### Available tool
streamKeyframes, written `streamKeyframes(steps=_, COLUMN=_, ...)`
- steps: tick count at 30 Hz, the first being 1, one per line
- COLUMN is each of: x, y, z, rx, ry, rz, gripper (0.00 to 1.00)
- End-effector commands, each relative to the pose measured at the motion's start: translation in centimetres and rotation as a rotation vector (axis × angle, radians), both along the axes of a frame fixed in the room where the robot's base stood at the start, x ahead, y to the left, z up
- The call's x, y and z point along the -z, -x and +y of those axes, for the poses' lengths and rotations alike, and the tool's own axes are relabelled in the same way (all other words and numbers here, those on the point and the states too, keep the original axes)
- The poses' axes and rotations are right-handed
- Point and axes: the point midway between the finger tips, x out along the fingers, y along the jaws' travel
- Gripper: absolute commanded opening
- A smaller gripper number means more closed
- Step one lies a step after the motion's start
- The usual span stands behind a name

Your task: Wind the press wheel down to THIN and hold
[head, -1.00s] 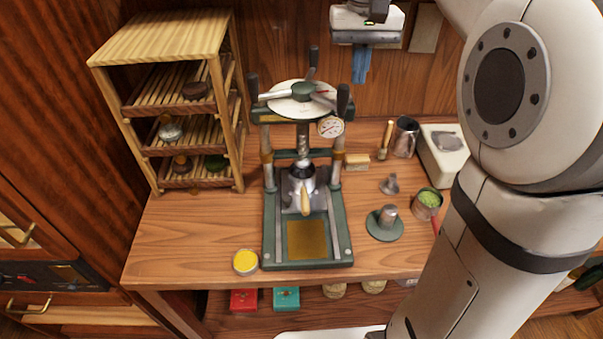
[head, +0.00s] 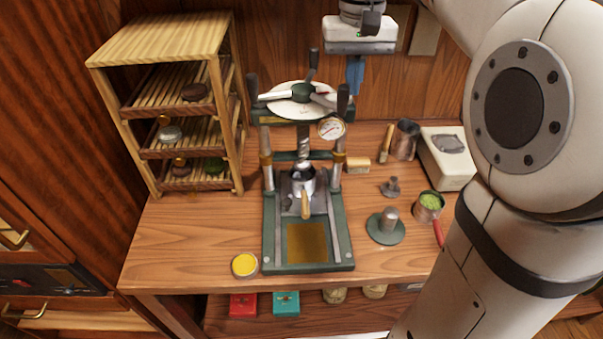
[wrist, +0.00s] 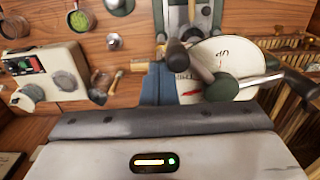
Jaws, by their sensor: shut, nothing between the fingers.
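The press (head: 340,225) is a green frame standing on the wooden bench. On top is its press wheel (head: 302,92), with a white dial disc, a green hub and several dark-knobbed spokes. In the wrist view the wheel (wrist: 236,88) is at the right; its disc reads "UP", and other lettering is partly covered by a spoke. A metal mould with a wooden handle (head: 305,204) sits under the screw. My gripper (head: 354,88) is shut and empty, blue fingers pointing down, right of and behind the wheel. In the wrist view its fingers (wrist: 158,82) show left of the disc, apparently apart from it.
A gauge (head: 331,128) sits on the press's right post. A wooden rack (head: 165,45) stands left. A scale (head: 447,160), a green-filled pan (head: 429,203) and a weight on a green disc (head: 386,226) are right. A yellow tin (head: 244,265) is front left.

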Motion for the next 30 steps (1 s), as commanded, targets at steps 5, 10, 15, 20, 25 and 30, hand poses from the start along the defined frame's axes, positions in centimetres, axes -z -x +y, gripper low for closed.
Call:
streamKeyframes(steps=5, x=0.0, y=0.2, z=0.2, rx=-0.001, ry=0.000, rz=0.001, gripper=0.00)
streamKeyframes(steps=10, x=0.1, y=0.9, z=0.9, rx=-0.003, ry=0.000, rz=0.002, gripper=0.00)
streamKeyframes(steps=15, x=0.1, y=2.1, z=1.9, rx=-0.004, ry=-0.001, rz=0.001, gripper=0.00)
streamKeyframes(steps=20, x=0.1, y=2.7, z=2.5, rx=-0.002, ry=-0.001, rz=0.002, gripper=0.00)
streamKeyframes(steps=25, x=0.0, y=2.7, z=2.5, rx=-0.001, ry=-0.001, rz=0.002, gripper=0.00)
streamKeyframes(steps=30, x=0.0, y=2.7, z=2.6, rx=-0.001, ry=-0.001, rz=0.001, gripper=0.00)
